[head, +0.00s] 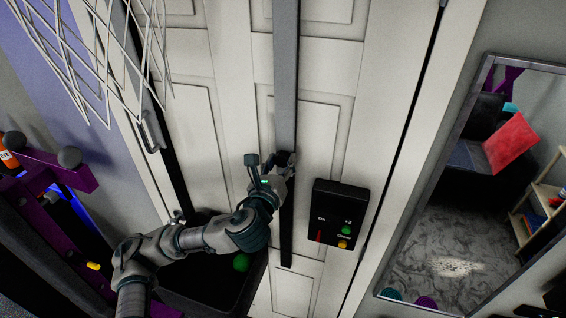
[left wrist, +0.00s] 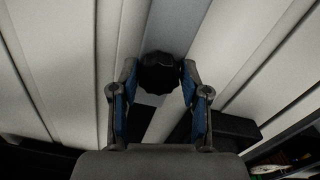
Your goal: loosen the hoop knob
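The hoop knob (left wrist: 160,73) is black, with a lobed rim, and sits on the grey upright post in the left wrist view. The blue-padded fingers of my left gripper (left wrist: 159,80) are spread, one on each side of the knob, with their tips very close to its sides. I cannot tell whether they touch it. In the head view my left gripper (head: 271,163) is at the grey post (head: 285,80), where it mostly hides the knob. My right gripper is not in view.
A black control box (head: 338,214) with coloured buttons hangs just right of the post. White panelled doors (head: 325,145) stand behind. A net (head: 85,45) hangs at upper left, a purple rack (head: 60,170) stands left, and a mirror (head: 470,185) is at right.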

